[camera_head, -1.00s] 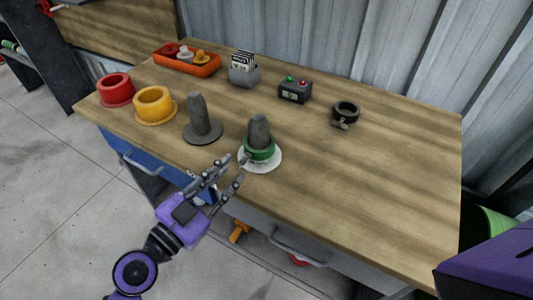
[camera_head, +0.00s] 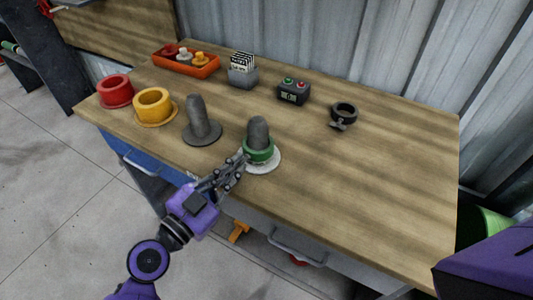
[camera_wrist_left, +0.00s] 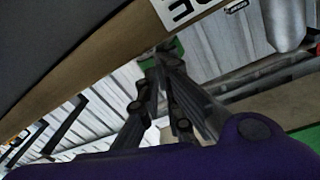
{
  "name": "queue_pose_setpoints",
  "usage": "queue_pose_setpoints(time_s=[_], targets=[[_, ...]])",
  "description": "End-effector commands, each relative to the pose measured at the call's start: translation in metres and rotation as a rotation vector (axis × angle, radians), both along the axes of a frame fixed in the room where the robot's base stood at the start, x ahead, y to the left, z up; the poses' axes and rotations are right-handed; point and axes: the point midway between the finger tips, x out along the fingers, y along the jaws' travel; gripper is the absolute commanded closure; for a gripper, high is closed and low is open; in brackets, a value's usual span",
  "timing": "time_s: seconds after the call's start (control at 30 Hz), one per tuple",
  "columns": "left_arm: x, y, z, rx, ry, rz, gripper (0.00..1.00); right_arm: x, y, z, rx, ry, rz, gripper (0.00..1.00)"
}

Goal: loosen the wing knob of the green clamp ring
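The green clamp ring (camera_head: 259,156) sits around the base of a dark grey spout (camera_head: 259,131) on a white round flange (camera_head: 272,167) near the table's front edge. A bit of green shows past my fingertips in the left wrist view (camera_wrist_left: 176,47). My left gripper (camera_head: 243,161) reaches in from the front left, its fingers drawn close together at the ring's left side, where the wing knob is. The fingers hide the knob; they appear shut on it. In the left wrist view the fingers (camera_wrist_left: 161,62) converge at the tips. My right gripper is not in view.
A bare grey spout (camera_head: 196,118) stands left of the ring, with yellow (camera_head: 154,104) and red (camera_head: 116,90) collars beyond. A black clamp ring (camera_head: 344,111), button box (camera_head: 293,92), card holder (camera_head: 243,75) and orange tray (camera_head: 186,68) lie farther back. The table's right side is clear.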

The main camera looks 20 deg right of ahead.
Motion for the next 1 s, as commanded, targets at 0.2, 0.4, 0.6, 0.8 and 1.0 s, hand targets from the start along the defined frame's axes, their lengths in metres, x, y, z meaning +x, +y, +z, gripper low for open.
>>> queue_pose_setpoints(time_s=[0.2, 0.4, 0.6, 0.8, 1.0], targets=[[-0.0002, 0.0001, -0.0019, -0.088, 0.142, -0.001, 1.0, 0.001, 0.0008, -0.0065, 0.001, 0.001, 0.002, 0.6], [0.0002, 0.0002, -0.0008, -0.171, 0.271, -0.002, 1.0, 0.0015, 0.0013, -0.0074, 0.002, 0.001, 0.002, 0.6], [0.0002, 0.0001, -0.0001, -0.192, 0.302, -0.001, 1.0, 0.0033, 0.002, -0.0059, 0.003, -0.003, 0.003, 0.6], [0.0003, 0.0002, -0.0001, -0.191, 0.3, -0.001, 0.94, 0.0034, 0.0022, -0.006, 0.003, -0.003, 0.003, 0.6], [0.0004, 0.0002, -0.0001, -0.192, 0.3, 0.0, 0.77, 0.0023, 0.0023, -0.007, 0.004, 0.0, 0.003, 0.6]])
